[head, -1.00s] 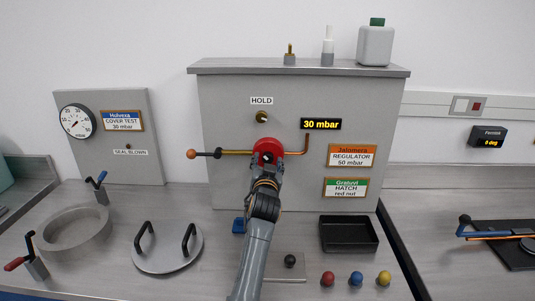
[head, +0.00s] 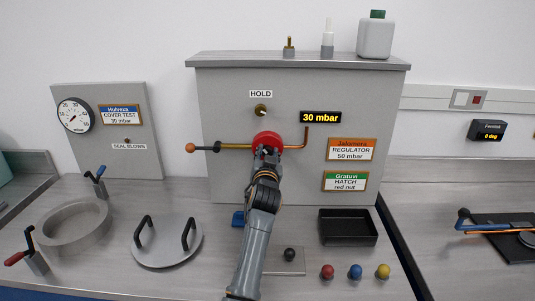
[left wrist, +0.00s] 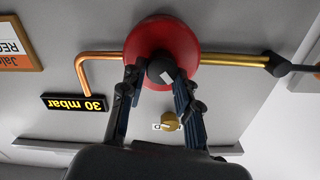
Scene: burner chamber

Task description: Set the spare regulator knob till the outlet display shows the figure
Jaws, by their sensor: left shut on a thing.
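The regulator is a red round body (head: 267,138) on the brass pipe of the grey panel. In the left wrist view the red body (left wrist: 183,38) has a black knob (left wrist: 158,66) with a white mark at its centre. My left gripper (head: 267,152) reaches up to it from below. In the left wrist view its fingers (left wrist: 160,78) are closed on both sides of the black knob. The outlet display (head: 320,117) reads 30 mbar in yellow. The Jalomera card (head: 352,149) reads REGULATOR 50 mbar. My right gripper is not in view.
A brass knob (head: 261,110) sits under the HOLD label. The Hulvexa card (head: 120,115) reads COVER TEST 30 mbar, beside a round dial (head: 74,115). A lid (head: 166,244), black tray (head: 348,228) and coloured balls (head: 356,271) occupy the bench.

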